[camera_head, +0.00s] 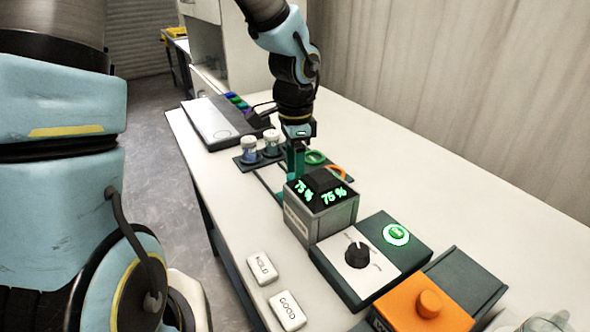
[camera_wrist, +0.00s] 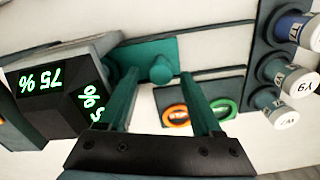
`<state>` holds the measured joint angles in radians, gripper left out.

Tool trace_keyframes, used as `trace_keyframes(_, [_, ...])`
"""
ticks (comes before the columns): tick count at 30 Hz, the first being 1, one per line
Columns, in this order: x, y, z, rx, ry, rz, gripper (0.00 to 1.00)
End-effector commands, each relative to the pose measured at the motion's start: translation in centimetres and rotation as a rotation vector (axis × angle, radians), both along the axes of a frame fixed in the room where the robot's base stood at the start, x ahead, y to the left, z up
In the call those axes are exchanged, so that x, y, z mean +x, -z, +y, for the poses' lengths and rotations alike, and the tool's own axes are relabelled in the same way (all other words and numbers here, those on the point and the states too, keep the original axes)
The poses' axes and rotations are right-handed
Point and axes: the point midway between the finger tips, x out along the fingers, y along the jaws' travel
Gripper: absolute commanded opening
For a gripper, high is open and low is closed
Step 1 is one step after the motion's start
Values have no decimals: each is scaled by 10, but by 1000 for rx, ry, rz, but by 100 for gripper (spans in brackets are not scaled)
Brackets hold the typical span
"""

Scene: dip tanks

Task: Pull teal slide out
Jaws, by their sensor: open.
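The teal slide (camera_wrist: 143,52) is a flat plate with a round teal knob (camera_wrist: 161,71), beside the grey box with the green 75 % displays (camera_wrist: 58,88). My gripper (camera_wrist: 159,76) is open, its two teal fingers reaching down on either side of the knob. I cannot tell whether either finger touches the knob. In the head view my gripper (camera_head: 296,172) points down just behind the display box (camera_head: 322,205), which hides part of the slide and fingertips.
An orange ring (camera_wrist: 176,116) and a green ring (camera_wrist: 224,109) lie close to the fingers. Capped vials (camera_wrist: 290,80) stand in a dark rack. A dial box (camera_head: 352,262) and orange button box (camera_head: 425,312) stand nearer.

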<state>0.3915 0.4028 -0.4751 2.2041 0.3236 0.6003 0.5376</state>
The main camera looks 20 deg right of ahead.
Motion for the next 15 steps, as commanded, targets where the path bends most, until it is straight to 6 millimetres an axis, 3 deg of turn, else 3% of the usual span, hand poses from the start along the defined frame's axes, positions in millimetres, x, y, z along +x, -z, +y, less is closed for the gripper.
trace_keyframes(8, [0,2,0,0,0,0,66])
trace_keyframes(15, [0,1,0,0,0,0,40])
